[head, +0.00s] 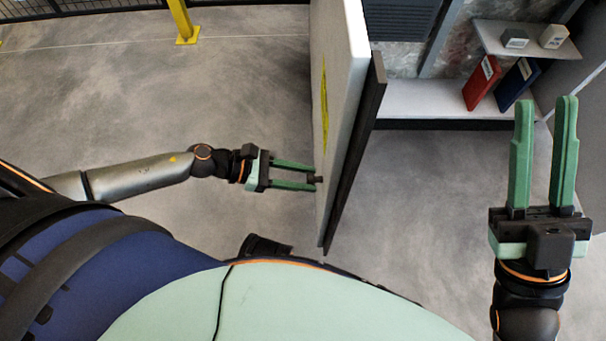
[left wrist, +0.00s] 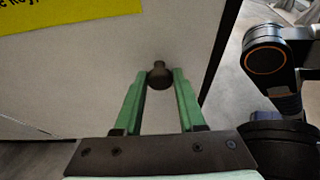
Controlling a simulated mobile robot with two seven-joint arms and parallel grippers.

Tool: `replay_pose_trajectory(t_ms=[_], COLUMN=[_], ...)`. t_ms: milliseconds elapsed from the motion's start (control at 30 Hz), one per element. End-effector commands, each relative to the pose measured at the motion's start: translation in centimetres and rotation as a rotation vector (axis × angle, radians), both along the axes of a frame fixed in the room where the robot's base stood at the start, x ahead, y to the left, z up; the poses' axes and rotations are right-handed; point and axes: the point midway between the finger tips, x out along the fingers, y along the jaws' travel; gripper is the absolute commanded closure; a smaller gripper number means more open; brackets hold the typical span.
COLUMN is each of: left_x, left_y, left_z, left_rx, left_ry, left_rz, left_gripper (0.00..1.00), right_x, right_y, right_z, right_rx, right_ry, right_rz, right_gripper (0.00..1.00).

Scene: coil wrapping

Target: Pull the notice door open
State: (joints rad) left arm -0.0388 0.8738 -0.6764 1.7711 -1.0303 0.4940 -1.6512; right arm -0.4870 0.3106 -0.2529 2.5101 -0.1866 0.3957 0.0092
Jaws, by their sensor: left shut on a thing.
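The notice door (head: 341,110) is a pale panel with a dark edge and a yellow notice on its face. It stands swung out from the cabinet, seen nearly edge-on in the head view. In the left wrist view the door's pale face (left wrist: 80,80) fills much of the picture, with part of the yellow notice (left wrist: 65,12) at the top. My left gripper (head: 314,179) is shut on the dark round door knob (left wrist: 160,75), which sits between its green fingertips. My right gripper (head: 545,103) is open and empty, in front of the cabinet at the right.
Behind the door, a cabinet shelf (head: 430,100) bears a red binder (head: 482,83) and a blue binder (head: 517,83). Two small boxes sit on a higher shelf (head: 490,35). A yellow post (head: 183,20) stands at the back left. The grey floor left of the door is clear.

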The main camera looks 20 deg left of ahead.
Motion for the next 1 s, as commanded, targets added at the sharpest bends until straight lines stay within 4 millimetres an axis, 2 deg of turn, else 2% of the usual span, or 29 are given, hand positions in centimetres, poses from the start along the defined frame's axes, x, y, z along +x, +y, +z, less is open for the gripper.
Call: replay_pose_trajectory(t_ms=[267,300,500,1000], left_x=[-0.1,-0.09,-0.05,-0.14], left_y=[0.03,0.04,0.02,0.38], left_z=[-0.14,-0.14,-0.08,0.16], left_rx=[0.002,0.002,0.002,0.001], left_ry=[0.003,0.002,0.001,0.001], left_rz=[-0.001,-0.001,-0.001,0.001], left_gripper=[1.0,0.56,0.34,0.32], right_x=[0.0,0.0,0.0,0.0], right_y=[0.0,0.0,-0.01,-0.01], right_z=[-0.01,-0.01,-0.01,0.09], right_rx=[0.0,0.0,0.0,0.0], right_ry=[0.0,0.0,0.0,0.0], right_rz=[0.0,0.0,0.0,0.0], right_gripper=[0.72,0.72,0.72,0.72])
